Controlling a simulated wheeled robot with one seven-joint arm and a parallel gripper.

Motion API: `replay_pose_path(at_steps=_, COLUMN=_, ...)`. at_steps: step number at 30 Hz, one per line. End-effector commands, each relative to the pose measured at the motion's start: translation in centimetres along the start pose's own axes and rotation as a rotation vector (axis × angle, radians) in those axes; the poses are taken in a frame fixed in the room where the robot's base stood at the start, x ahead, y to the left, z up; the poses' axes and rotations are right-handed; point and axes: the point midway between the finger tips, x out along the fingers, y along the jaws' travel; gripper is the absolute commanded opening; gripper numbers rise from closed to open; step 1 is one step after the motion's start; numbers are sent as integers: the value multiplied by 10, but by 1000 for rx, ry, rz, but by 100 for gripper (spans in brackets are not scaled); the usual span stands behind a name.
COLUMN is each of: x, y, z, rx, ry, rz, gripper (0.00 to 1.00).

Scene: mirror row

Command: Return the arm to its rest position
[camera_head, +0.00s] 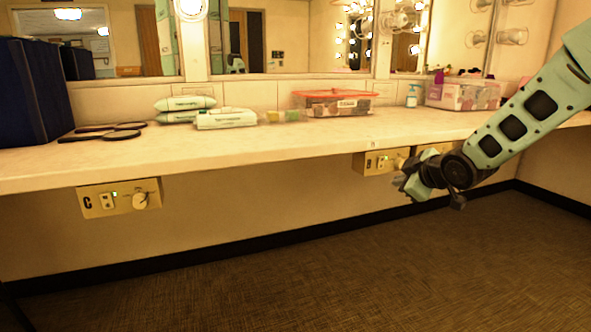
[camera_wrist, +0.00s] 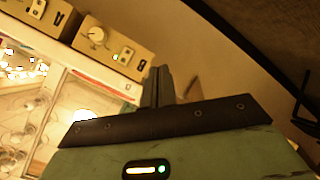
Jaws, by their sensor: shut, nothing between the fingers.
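My gripper (camera_head: 412,184) is at the end of my green arm, which reaches in from the right in the head view. It is beneath the front edge of the counter, beside the control boxes mounted there. In the wrist view my gripper (camera_wrist: 160,86) has its fingers together with nothing between them. A control box with a knob (camera_head: 376,162) is just left of my gripper, and a second box (camera_head: 433,149) is partly hidden behind my arm. Two boxes with knobs also show in the wrist view (camera_wrist: 112,47). I cannot tell whether my gripper touches a box.
The long white counter (camera_head: 240,146) spans the view. It bears a red-lidded bin (camera_head: 335,103), a clear bin (camera_head: 462,96), wipe packs (camera_head: 226,118) and black-handled mirrors (camera_head: 108,131). Another control box (camera_head: 120,197) hangs at left. The carpet (camera_head: 300,280) in front is clear.

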Motion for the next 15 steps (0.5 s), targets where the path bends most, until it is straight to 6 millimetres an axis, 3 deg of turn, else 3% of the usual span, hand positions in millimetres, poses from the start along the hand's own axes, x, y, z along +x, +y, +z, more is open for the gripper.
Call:
replay_pose_path(at_steps=1, x=-15, y=-33, z=-16, rx=51, ry=-35, rz=-64, gripper=0)
replay_pose_path(at_steps=3, x=-38, y=-77, z=-29, rx=127, ry=-101, rz=-153, gripper=0)
replay_pose_path(at_steps=7, x=-89, y=-156, z=-40, rx=238, ry=-241, rz=-305, gripper=0)
replay_pose_path(at_steps=12, x=-168, y=-243, z=-35, rx=332, ry=-445, rz=-468, gripper=0)
replay_pose_path(at_steps=15, x=-210, y=-280, z=-25, rx=360, ry=-555, rz=-533, gripper=0)
